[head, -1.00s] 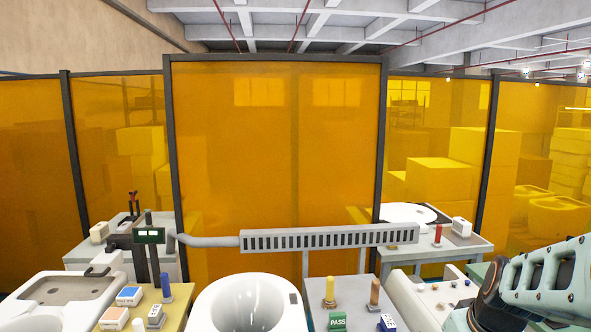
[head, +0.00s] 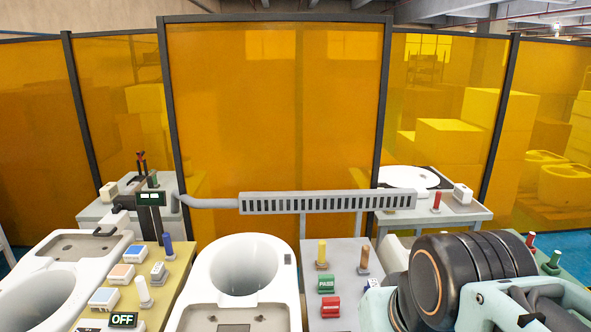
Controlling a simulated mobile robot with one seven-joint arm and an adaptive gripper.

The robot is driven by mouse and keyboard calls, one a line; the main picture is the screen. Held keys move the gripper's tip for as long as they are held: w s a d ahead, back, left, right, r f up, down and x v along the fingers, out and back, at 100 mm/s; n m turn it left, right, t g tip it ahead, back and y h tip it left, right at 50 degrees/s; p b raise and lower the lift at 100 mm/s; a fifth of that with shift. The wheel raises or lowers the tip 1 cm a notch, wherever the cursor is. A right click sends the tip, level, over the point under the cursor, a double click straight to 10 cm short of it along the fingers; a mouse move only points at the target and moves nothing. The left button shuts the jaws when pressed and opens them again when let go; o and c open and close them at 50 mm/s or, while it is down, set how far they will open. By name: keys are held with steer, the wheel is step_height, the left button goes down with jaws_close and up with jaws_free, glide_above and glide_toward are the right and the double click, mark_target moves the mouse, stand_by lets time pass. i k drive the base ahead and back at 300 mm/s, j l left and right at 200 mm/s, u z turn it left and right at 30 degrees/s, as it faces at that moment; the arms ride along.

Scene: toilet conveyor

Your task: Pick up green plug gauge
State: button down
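A green peg-shaped piece (head: 553,260), which looks like the green plug gauge, stands upright at the far right, beside a red peg (head: 530,239). It is small, and its lower part is hard to make out. My arm, with a large dark ribbed joint, fills the lower right, left of and in front of the green peg. My gripper's fingers do not show, so I cannot see what they hold.
White toilet bowls (head: 243,268) stand in a row. A yellow bench (head: 172,290) carries a blue peg (head: 167,244) and several coloured blocks. A grey bench (head: 345,275) holds a yellow peg (head: 322,254) and a brown peg (head: 364,259). Orange screens (head: 275,120) close off the back.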

mark_target(555, 257)
steer(key=z, duration=1.65)
steer(key=u, duration=0.45)
steer(key=k+j+u, duration=0.1)
steer(key=u, duration=0.75)
steer(key=j+u, duration=0.15)
steer(key=u, duration=0.25)
steer(key=j+u, duration=0.1)
steer(key=u, duration=0.35)
steer(key=z, duration=2)
steer(key=i+l+z, duration=0.2)
steer(key=k+j, duration=0.05)
steer(key=k, duration=0.05)
